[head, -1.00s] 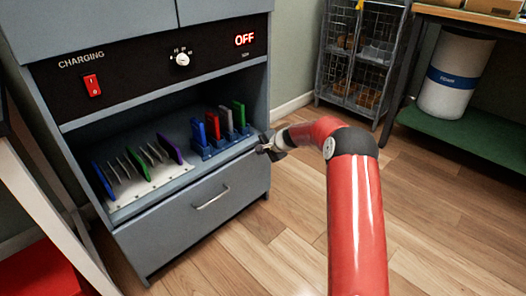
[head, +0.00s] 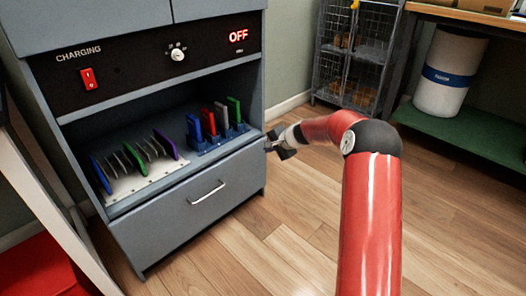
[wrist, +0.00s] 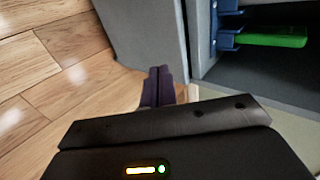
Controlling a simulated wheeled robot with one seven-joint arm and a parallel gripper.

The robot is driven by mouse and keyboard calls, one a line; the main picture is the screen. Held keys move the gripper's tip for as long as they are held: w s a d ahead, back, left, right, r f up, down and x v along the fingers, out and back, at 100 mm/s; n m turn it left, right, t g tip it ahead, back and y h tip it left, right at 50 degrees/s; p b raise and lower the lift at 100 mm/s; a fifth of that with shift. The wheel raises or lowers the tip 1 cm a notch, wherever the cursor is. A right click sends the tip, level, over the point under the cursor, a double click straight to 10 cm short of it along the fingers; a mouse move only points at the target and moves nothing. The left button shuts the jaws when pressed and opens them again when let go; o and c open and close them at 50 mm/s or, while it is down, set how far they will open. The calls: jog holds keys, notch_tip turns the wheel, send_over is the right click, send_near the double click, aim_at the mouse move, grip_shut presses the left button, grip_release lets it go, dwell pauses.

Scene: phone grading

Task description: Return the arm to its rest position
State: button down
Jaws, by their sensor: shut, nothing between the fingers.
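My gripper (head: 272,147) is at the end of my red arm, just outside the right front edge of the grey charging cabinet. In the wrist view its dark fingertips (wrist: 158,86) are together with nothing between them. The cabinet shelf holds a white rack (head: 128,190) with blue, green and purple phones standing among thin dividers. Beside it a blue rack (head: 205,147) holds blue, red, grey and green phones upright. In the wrist view a green phone (wrist: 275,41) shows in its blue holder.
The cabinet has a drawer with a handle (head: 208,192), a red switch (head: 88,78), a dial (head: 178,55) and a lit OFF display (head: 238,36). A wire cage (head: 350,55) stands behind. A white bin (head: 447,75) sits on a green shelf (head: 470,135). The wooden floor (head: 265,245) is clear.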

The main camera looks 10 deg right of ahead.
jog(key=s+a+r+n+g+h+p, duration=0.25)
jog(key=s+r+n+p, duration=0.35)
jog(key=s+r, duration=1.85)
jog(key=s+d+r+n+h+p, duration=0.1)
jog(key=s+n, duration=0.1)
jog(key=s, duration=1)
jog(key=s+d+n+h+p, duration=0.1)
jog(key=s+d+n+h, duration=0.1)
jog(key=s, duration=1.1)
jog(key=shift+r+n+p, duration=0.4)
jog(key=shift+a+t, duration=0.1)
jog(key=shift+t, duration=0.15)
